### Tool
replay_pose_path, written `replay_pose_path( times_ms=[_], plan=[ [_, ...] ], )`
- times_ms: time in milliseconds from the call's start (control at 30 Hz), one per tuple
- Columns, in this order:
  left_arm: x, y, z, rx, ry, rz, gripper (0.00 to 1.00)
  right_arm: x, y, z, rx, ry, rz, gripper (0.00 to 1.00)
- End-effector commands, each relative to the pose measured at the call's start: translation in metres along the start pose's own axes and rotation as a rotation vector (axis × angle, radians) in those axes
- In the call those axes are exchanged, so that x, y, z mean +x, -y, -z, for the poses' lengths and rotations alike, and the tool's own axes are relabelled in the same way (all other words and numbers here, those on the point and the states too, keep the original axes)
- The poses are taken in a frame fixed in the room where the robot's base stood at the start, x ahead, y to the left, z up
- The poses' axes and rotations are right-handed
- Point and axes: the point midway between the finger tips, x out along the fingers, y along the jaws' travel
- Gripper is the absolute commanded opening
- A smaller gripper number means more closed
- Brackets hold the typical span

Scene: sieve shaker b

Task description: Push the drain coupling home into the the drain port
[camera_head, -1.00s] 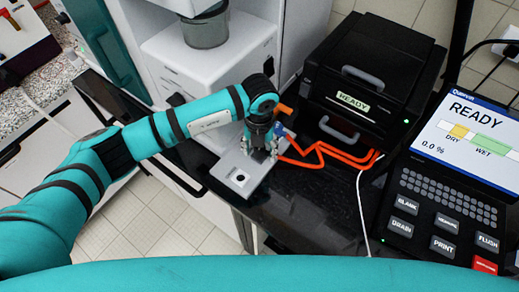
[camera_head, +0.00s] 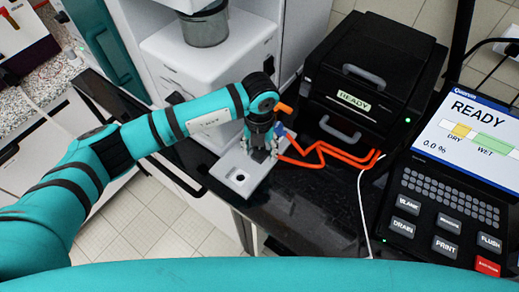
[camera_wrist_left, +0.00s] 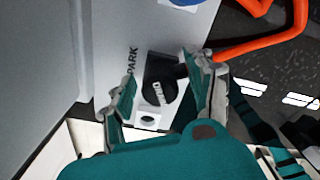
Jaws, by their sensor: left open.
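My left gripper (camera_head: 260,154) points down over a light grey plate (camera_head: 246,186) on the dark bench. My right gripper is out of view.
An orange hose (camera_head: 318,151) runs from beside the gripper to the black READY unit (camera_head: 360,85). It also crosses the wrist view's top right (camera_wrist_left: 262,45). A blue part (camera_head: 280,129) is close to the gripper. A control panel (camera_head: 455,170) stands right.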

Motion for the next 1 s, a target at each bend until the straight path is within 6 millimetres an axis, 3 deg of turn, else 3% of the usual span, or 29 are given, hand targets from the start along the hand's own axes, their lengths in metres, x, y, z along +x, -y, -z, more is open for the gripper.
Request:
replay_pose_path(
  times_ms=[167,600,1000],
  plan=[
    [-0.0003,-0.0001,0.0000,0.000,0.000,0.000,0.54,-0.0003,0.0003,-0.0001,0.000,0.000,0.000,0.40],
    [-0.0003,0.0001,0.0001,0.000,0.000,0.000,0.00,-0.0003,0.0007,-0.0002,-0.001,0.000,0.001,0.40],
    [-0.0057,0.0002,-0.0002,0.000,0.001,0.001,0.00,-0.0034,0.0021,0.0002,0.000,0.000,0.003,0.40]
  ],
)
